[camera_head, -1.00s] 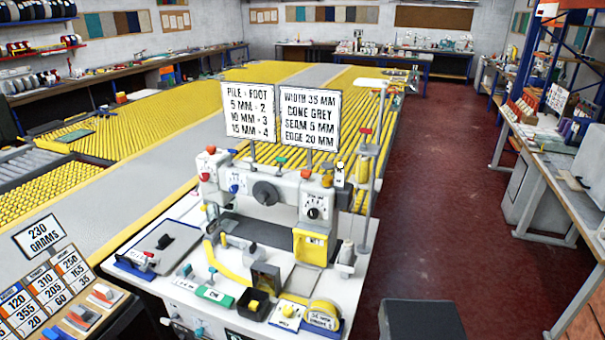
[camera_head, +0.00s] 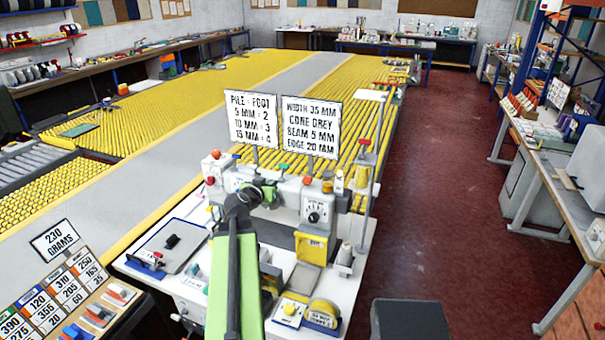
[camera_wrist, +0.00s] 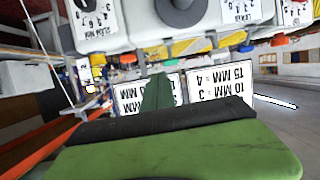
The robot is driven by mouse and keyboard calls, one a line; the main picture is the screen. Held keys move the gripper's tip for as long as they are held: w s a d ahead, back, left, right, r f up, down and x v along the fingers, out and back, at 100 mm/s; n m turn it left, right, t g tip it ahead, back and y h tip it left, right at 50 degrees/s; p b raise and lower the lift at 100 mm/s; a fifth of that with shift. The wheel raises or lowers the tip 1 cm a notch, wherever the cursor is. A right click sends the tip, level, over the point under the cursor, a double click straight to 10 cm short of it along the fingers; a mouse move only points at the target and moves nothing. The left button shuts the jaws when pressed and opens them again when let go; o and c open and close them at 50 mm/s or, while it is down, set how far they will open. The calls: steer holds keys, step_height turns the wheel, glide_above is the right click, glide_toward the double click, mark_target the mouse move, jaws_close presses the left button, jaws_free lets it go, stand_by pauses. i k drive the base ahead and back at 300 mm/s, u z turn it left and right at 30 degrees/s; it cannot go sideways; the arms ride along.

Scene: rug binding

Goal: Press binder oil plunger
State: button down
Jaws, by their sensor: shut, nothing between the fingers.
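The white binding machine (camera_head: 285,212) stands on a white-topped bench in the head view. Red knobs show on its top left (camera_head: 215,154) and left front (camera_head: 210,180), and an orange-red cap (camera_head: 307,181) shows on its top. I cannot tell which part is the oil plunger. My gripper (camera_head: 268,192) is shut and empty, at the upper front of the machine left of centre; contact cannot be judged. My arm hides the machine's left front and middle dial. In the upside-down wrist view, my gripper (camera_wrist: 158,88) points toward the machine's top and signs.
Two signs (camera_head: 252,120) (camera_head: 311,127) stand behind the machine, close beyond my gripper. A thin post (camera_head: 370,160) rises at its right. A clipboard (camera_head: 172,244) and a yellow tape roll (camera_head: 324,312) lie on the bench. The red floor (camera_head: 430,220) at right is mostly open.

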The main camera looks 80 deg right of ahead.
mark_target(308, 180)
steer(key=z, duration=0.65)
